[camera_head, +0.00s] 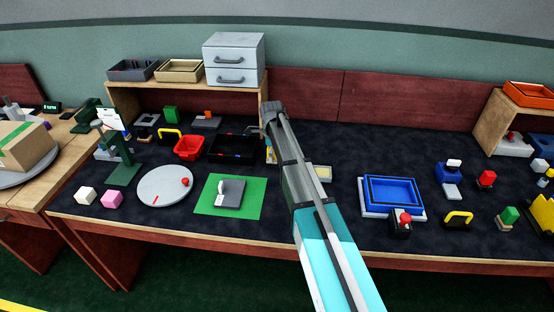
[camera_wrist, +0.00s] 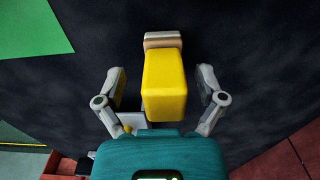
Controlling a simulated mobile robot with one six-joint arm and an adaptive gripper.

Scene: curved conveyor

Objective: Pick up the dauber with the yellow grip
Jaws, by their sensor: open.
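The dauber with the yellow grip (camera_wrist: 165,85) is in the middle of the wrist view. Its yellow block-shaped grip faces the camera, and its pale brown head (camera_wrist: 162,40) shows beyond the grip. My gripper (camera_wrist: 160,82) is open, with one finger on each side of the yellow grip. A dark gap shows between each finger and the grip, so neither seems to touch it. In the head view my arm hides most of this spot, and I cannot make out the dauber clearly there.
A green mat (camera_head: 212,207) with a grey block lies left of my arm, and a black tray (camera_head: 229,149) is close by. A red bin (camera_head: 189,148) and a round grey plate (camera_head: 160,187) stand farther left. A blue tray (camera_head: 373,206) is to the right.

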